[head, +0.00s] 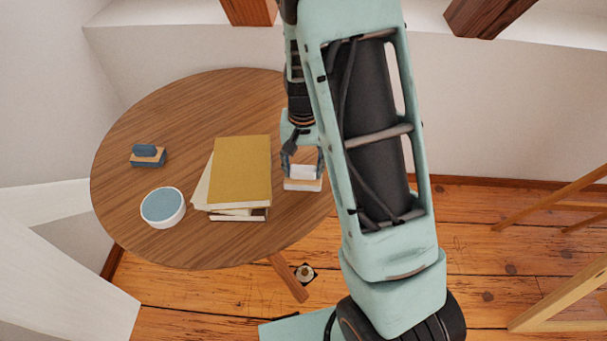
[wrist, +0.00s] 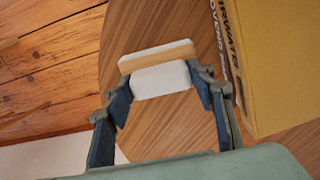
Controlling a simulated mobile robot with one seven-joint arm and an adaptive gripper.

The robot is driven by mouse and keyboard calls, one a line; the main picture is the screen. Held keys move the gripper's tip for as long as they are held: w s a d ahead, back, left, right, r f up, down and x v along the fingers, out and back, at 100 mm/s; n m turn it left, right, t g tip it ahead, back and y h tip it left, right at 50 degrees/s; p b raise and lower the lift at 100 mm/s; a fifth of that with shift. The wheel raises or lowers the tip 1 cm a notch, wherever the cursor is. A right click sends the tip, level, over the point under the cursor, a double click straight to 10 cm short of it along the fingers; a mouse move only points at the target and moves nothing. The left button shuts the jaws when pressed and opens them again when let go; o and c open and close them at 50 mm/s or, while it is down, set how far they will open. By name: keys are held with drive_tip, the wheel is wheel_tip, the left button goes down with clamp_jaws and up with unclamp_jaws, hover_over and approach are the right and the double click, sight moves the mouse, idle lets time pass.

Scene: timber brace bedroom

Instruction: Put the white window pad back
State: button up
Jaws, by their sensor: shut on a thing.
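The white window pad (head: 303,184) is a small block with a white top grip, a wood-coloured middle layer and a white base. It is at the right part of the round wooden table, to the right of the book stack. My gripper (head: 303,166) comes down from above and is shut on its white upper part. In the wrist view the pad (wrist: 157,55) sits between the two fingers of my gripper (wrist: 164,92). I cannot tell whether its base touches the table.
A stack of books (head: 240,172) with a yellow cover lies mid-table. A blue pad (head: 148,156) and a white round bowl with a blue-grey inside (head: 163,207) are on the left. The round table (head: 215,95) is clear at the back. Wooden furniture legs (head: 560,200) stand at the right.

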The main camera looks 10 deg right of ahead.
sight(303, 175)
wheel_tip(303, 175, down, 3)
drive_tip(key=o, duration=1)
drive_tip(key=shift+r, duration=0.1)
wheel_tip(303, 175, up, 12)
drive_tip(key=shift+p, duration=0.4)
